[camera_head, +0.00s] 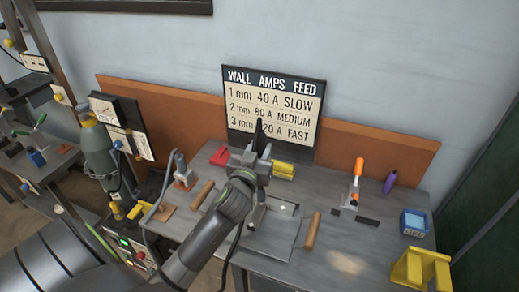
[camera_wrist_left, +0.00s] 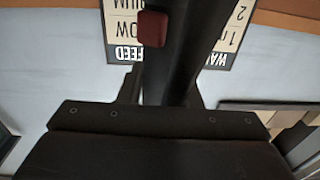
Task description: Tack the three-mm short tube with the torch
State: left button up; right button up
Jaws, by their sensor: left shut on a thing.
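My left gripper (camera_head: 258,160) is raised over the middle of the grey workbench, in front of the sign. It is shut on the torch (camera_head: 260,130), a dark slim body that stands up above the jaws. In the left wrist view the torch (camera_wrist_left: 182,60) shows as a dark cylinder with a red button, between the fingers. A metal plate (camera_head: 268,240) lies on the bench below the gripper, partly hidden by my arm. I cannot make out for certain which piece is the three-mm short tube. My right gripper is not in view.
The sign (camera_head: 273,108) reads 3 mm, FAST; its amps are partly covered. Wooden handles (camera_head: 312,231) flank the plate. An orange-handled tool (camera_head: 357,168), small dark pieces (camera_head: 367,220), a blue box (camera_head: 413,223) and a yellow stand (camera_head: 421,268) are at right. A gas cylinder (camera_head: 97,145) stands left.

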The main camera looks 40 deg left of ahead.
aim_at(260, 132)
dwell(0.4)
pick_arm(q)
jog(key=shift+f+b, duration=0.25)
jog(key=shift+b, duration=0.05)
jog(key=shift+f, duration=0.1)
dwell(1.2)
notch_tip(260, 132, up, 7)
jog(key=p, duration=0.6)
jog(key=shift+r+p, duration=0.2)
jog(key=shift+p, duration=0.1)
dwell(0.4)
